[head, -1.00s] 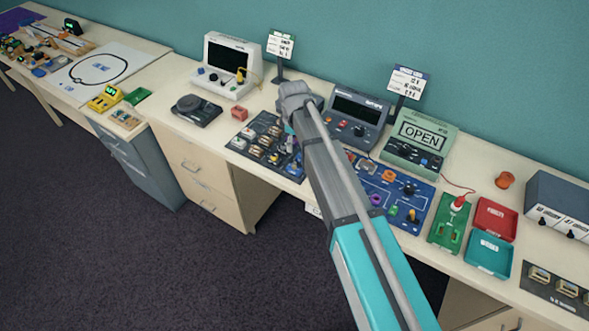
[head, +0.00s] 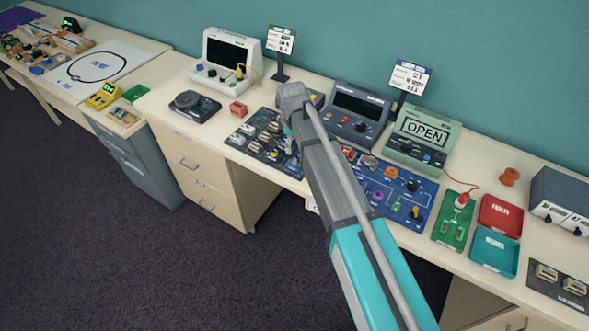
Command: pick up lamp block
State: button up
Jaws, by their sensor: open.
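A dark tray (head: 232,146) on the bench holds several small blocks in rows, some pale-topped and some yellowish. The lamp block is probably among these blocks (head: 265,137), but they are too small to tell which one it is. My arm reaches in from the lower right, and its wrist end is above the right part of this tray. My gripper (head: 291,150) points down there, largely hidden by my own wrist and forearm. It is open, and I see nothing held in it. The right edge of the tray is partly covered by my arm.
A blue board (head: 425,213) with coloured parts lies right of my forearm. Grey consoles (head: 357,115) stand behind, with a green OPEN display (head: 424,130). A small red block (head: 238,108) and a black round device (head: 195,106) sit left. Red (head: 500,217) and teal (head: 494,252) trays lie right.

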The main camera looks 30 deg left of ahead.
aim_at(294, 163)
jog(key=shift+f+b, duration=2.5)
jog(key=shift+f, duration=0.25)
jog(key=shift+f, duration=0.15)
jog(key=shift+w+d+f+b, duration=0.1)
jog(key=shift+d+f+b, duration=0.05)
jog(key=shift+f+b, duration=2.4)
jog(key=shift+r, duration=0.1)
grip_shut()
